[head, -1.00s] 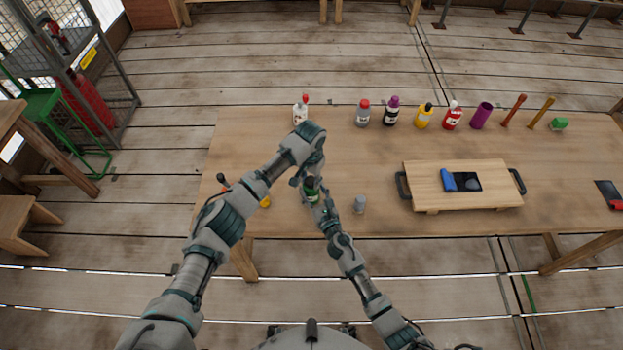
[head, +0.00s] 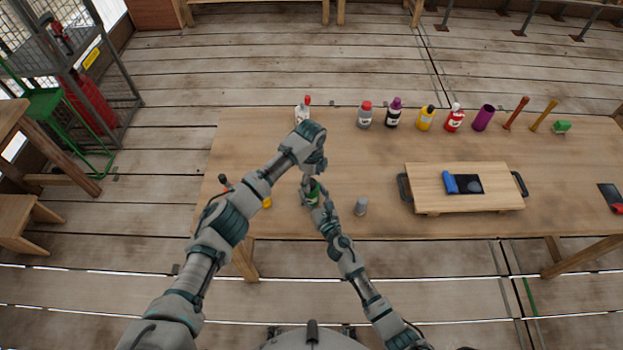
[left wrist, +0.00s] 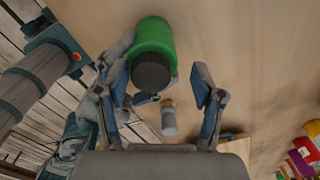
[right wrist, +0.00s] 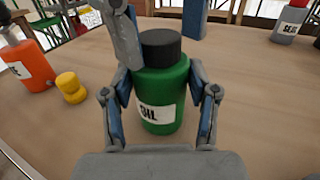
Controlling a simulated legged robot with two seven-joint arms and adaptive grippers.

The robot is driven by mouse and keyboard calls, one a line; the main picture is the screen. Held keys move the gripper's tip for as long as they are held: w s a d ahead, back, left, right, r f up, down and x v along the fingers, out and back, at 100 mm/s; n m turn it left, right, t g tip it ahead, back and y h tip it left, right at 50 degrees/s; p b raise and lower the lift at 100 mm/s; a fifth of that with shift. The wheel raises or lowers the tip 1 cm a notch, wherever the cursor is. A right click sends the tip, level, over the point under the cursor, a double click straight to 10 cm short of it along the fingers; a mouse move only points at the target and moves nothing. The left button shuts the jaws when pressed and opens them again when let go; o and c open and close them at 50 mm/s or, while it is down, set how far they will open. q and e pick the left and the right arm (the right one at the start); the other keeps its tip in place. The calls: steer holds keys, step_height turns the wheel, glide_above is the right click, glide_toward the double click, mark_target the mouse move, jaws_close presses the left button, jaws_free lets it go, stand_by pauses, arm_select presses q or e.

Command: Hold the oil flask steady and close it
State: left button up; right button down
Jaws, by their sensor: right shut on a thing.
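The oil flask is a green bottle (right wrist: 163,95) with a white label and a black cap (right wrist: 161,47) on its top. It stands upright at the table's front edge side, and shows in the head view (head: 313,196) and left wrist view (left wrist: 153,36). My right gripper (right wrist: 160,92) is shut on the flask's body, one finger on each side. My left gripper (left wrist: 160,80) is open above the flask. Its fingers are apart on either side of the black cap (left wrist: 151,71); I cannot tell whether either touches it. The left hand partly hides the flask in the head view.
A small grey cylinder (head: 361,206) stands just right of the flask. An orange bottle (right wrist: 28,66) and a yellow piece (right wrist: 70,87) stand to the left. Several bottles line the back, and a wooden board (head: 432,187) with handles lies at right.

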steer(key=shift+d, duration=0.1)
arm_select(q)
steer(key=shift+r, duration=0.25)
arm_select(e)
steer(key=shift+w+d, duration=0.1)
arm_select(q)
step_height(320, 180, up, 11)
steer(key=shift+r, duration=0.2)
arm_select(e)
steer(key=shift+c, duration=1.2)
jaws_free()
steer(key=v, duration=1.2)
steer(key=shift+f, duration=0.1)
